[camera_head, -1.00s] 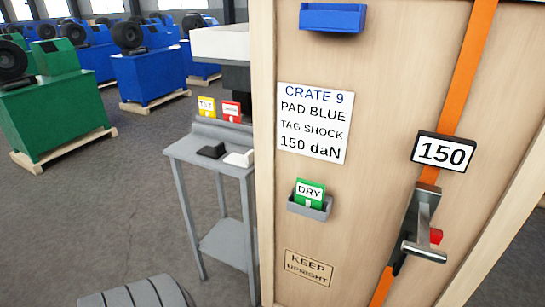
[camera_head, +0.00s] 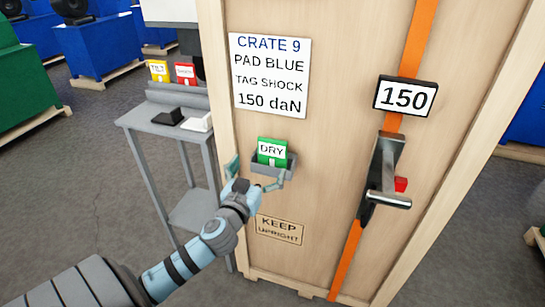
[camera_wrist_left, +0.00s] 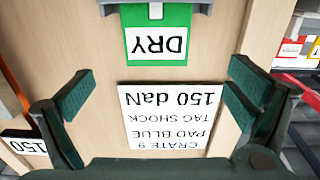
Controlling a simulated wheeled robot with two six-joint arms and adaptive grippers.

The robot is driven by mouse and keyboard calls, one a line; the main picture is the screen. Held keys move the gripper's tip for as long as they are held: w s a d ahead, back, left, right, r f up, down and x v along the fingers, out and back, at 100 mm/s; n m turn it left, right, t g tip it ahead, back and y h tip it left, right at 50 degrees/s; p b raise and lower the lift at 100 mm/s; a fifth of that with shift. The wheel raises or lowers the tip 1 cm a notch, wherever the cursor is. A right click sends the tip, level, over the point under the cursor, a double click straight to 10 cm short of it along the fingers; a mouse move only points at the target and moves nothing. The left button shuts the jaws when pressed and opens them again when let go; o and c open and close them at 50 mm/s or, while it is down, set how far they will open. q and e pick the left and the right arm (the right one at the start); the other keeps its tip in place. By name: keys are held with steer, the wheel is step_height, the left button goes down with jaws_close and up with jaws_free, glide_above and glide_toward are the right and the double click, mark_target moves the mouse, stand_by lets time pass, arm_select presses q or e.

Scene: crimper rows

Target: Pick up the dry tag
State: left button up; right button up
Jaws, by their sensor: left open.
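The dry tag is a green card with a white label reading DRY (camera_head: 272,152). It stands upright in a small grey holder (camera_head: 262,170) on the face of the wooden crate. My left gripper (camera_head: 258,172) reaches up from the lower left, open, with its fingers spread at the holder. In the left wrist view the tag (camera_wrist_left: 145,55) appears upside down at the top, beyond and between the open fingers (camera_wrist_left: 162,90), with nothing held. Whether a finger touches the holder cannot be told. My right gripper is out of view.
The crate bears a white sign (camera_head: 270,75), a 150 plate (camera_head: 405,97), an orange strap (camera_head: 410,50) and a metal tensioner (camera_head: 385,180). At left, a grey stand (camera_head: 140,117) holds a yellow tag (camera_head: 158,71) and a red tag (camera_head: 185,73).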

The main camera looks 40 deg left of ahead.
mark_target(272, 149)
arm_select(q)
steer(key=p+x, duration=0.1)
steer(key=x, duration=0.8)
steer(key=shift+w+d, duration=0.15)
steer(key=shift+w, duration=0.1)
steer(key=shift+w+f, duration=0.1)
steer(key=shift+w, duration=0.2)
steer(key=shift+s, duration=0.1)
steer(key=c, duration=1.3)
steer(key=shift+o, duration=0.2)
